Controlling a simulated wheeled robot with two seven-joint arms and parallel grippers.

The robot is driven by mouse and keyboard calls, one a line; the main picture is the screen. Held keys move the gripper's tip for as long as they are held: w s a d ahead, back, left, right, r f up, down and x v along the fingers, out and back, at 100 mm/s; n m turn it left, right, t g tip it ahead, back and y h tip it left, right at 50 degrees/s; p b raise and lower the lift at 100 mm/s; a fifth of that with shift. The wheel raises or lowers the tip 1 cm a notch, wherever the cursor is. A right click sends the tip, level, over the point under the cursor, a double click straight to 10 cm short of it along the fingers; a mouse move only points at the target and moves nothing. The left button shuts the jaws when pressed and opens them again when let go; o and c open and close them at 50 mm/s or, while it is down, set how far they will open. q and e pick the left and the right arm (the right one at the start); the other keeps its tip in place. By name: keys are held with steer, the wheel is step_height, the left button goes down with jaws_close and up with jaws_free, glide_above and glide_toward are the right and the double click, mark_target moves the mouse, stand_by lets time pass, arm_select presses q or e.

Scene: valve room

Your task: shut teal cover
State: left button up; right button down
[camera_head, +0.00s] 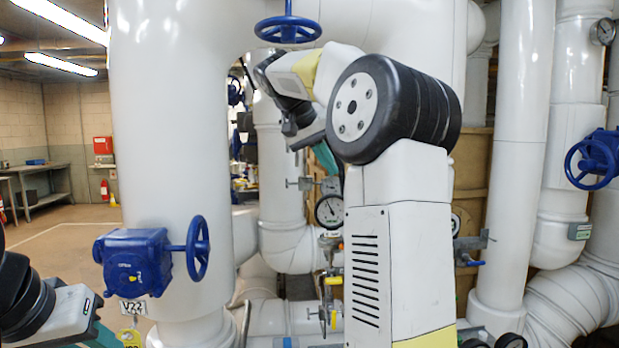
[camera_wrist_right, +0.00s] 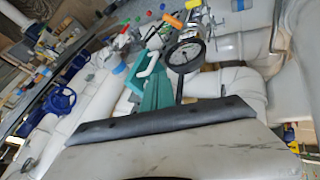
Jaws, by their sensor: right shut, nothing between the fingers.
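My right gripper (camera_head: 325,160) is beyond my raised right arm in the head view, in front of the pipework and just above a round gauge (camera_head: 331,211). Its teal fingers are shut and empty. In the right wrist view the gripper (camera_wrist_right: 157,78) points toward the gauge (camera_wrist_right: 186,53) and small valves. A brighter teal piece (camera_wrist_right: 134,80) with a pale loop beside it shows left of the fingertips and may be the teal cover. I cannot tell whether it stands open or touches the fingers. In the head view my right arm hides this spot.
A blue valve box with a handwheel (camera_head: 197,248) sits on the thick white pipe (camera_head: 170,150) at left. Another blue handwheel (camera_head: 288,29) is above, and one (camera_head: 592,160) is at right. Yellow-handled valves (camera_head: 333,281) hang below the gauge. Open floor (camera_head: 70,235) lies far left.

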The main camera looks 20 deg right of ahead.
steer(key=x, duration=0.9)
steer(key=shift+s, duration=0.2)
